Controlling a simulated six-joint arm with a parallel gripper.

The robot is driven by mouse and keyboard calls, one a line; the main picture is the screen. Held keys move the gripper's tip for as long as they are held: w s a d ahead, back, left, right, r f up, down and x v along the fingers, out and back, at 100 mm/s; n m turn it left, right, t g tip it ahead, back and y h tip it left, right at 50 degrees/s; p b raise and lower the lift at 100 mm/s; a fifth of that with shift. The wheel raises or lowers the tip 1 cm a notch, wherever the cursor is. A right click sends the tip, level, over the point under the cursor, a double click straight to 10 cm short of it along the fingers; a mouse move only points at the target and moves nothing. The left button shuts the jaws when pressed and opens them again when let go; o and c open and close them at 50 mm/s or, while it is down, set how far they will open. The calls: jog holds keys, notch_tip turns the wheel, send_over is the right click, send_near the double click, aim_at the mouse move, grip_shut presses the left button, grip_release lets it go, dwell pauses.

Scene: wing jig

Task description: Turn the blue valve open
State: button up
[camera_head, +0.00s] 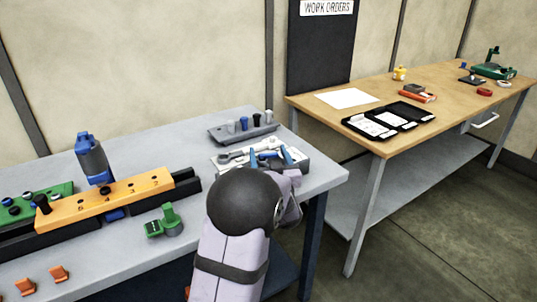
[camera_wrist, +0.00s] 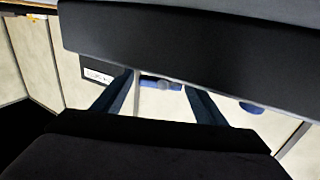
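My gripper (camera_head: 268,155) is at the right part of the grey bench in the head view, its two blue fingers spread apart. In the wrist view the fingers show as dark blue bars with a gap between them. A small blue part with a grey round centre (camera_wrist: 162,84) shows in that gap; I cannot tell whether it is the blue valve or whether a finger touches it. A second blue part (camera_wrist: 252,107) shows to the right of the fingers. No blue valve can be made out clearly in the head view, where my arm hides part of the bench.
An orange block (camera_head: 105,200) and a blue tool (camera_head: 92,158) stand at the left of the grey bench. A green part (camera_head: 165,222) is in front. A grey rack (camera_head: 243,132) is behind my gripper. A wooden table (camera_head: 450,90) stands at right.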

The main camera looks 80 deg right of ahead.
jog(key=c, duration=0.9)
jog(key=shift+b, duration=0.35)
jog(key=shift+a+m+g+h+b, duration=0.1)
jog(key=shift+m+g+h+b, duration=0.4)
jog(key=shift+g+b, duration=0.4)
jog(key=shift+a+r+m+g+b, duration=0.1)
jog(key=shift+m+g+b, duration=1)
jog(key=shift+g, duration=0.3)
jog(key=shift+s, duration=0.1)
jog(key=o, duration=1.1)
